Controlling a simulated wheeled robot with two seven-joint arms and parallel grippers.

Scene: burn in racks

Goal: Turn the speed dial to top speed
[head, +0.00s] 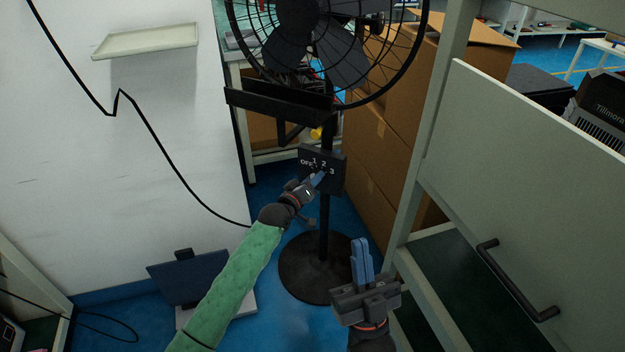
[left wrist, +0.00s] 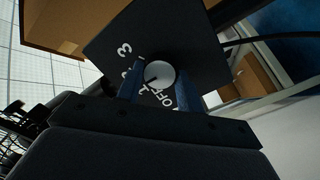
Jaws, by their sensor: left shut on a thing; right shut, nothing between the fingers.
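The speed dial (left wrist: 158,74) is a round pale knob on a dark control box (head: 322,170) on the fan's pole, marked OFF, 1, 2 and 3. My left gripper (head: 318,180) is at the box face, its blue fingers on either side of the dial, shut on it; the left wrist view shows these fingers (left wrist: 158,88) too. The dial's dark mark seems to point toward the 1, away from the 3. The 2 is partly hidden by a finger. My right gripper (head: 362,262) is shut and empty, low in front of the rack.
The black fan (head: 345,65) stands on a round base (head: 318,268). Cardboard boxes (head: 378,130) stand behind it, and a grey rack with a panel (head: 530,160) is close on the right. A laptop-like device (head: 195,277) lies at lower left. A cable (head: 165,155) hangs along the white wall.

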